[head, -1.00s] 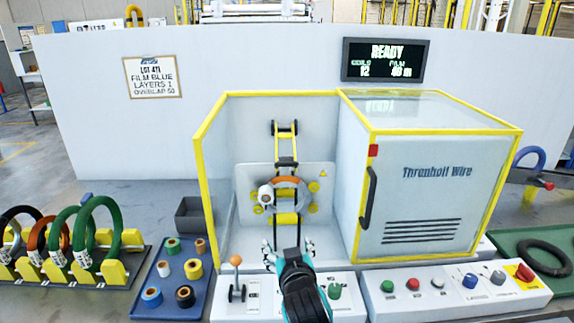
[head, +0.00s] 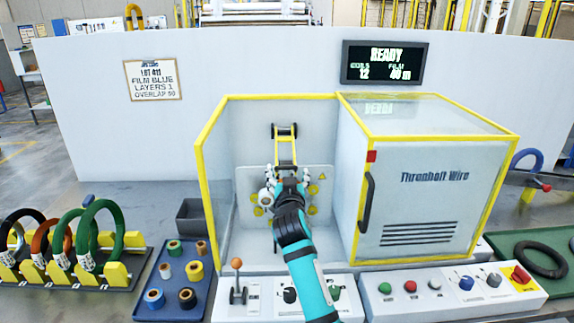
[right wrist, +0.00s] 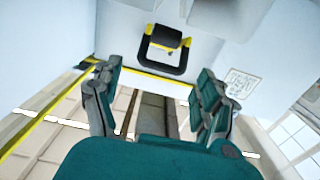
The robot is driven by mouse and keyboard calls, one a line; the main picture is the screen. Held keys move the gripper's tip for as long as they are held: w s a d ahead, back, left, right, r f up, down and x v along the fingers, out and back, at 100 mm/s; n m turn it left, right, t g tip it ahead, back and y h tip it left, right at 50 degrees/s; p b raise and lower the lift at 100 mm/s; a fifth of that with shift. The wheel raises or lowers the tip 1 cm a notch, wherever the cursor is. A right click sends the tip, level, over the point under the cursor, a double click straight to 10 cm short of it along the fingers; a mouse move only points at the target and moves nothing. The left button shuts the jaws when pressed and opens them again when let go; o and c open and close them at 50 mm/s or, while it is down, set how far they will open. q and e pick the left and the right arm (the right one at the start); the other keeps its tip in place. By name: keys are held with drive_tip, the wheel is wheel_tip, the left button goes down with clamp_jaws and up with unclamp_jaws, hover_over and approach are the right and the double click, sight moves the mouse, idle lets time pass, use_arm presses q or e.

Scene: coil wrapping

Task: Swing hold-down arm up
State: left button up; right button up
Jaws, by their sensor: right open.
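The wrapping machine's yellow-edged bay (head: 213,150) is open at the front. Inside it stands a yellow-railed arm with a black crossbar (head: 284,130) at its top; I take it for the hold-down arm. My right gripper (head: 288,176) is in front of its lower part and hides most of the wrapping head behind. In the right wrist view the gripper (right wrist: 160,72) is open and empty, fingers apart. A black and yellow U-shaped bar (right wrist: 165,68) shows ahead, between the fingertip directions; I cannot tell whether anything touches it. My left gripper is not in view.
A closed cabinet (head: 425,205) with a black handle stands right of the bay. A control panel (head: 455,290) with buttons and a lever panel (head: 253,295) lie in front. A blue tray (head: 172,310) of film rolls and a rack of coils (head: 60,280) are at left.

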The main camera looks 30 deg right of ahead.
sight(287, 168)
drive_tip(key=shift+x, duration=2.2)
drive_tip(key=shift+c, duration=0.3)
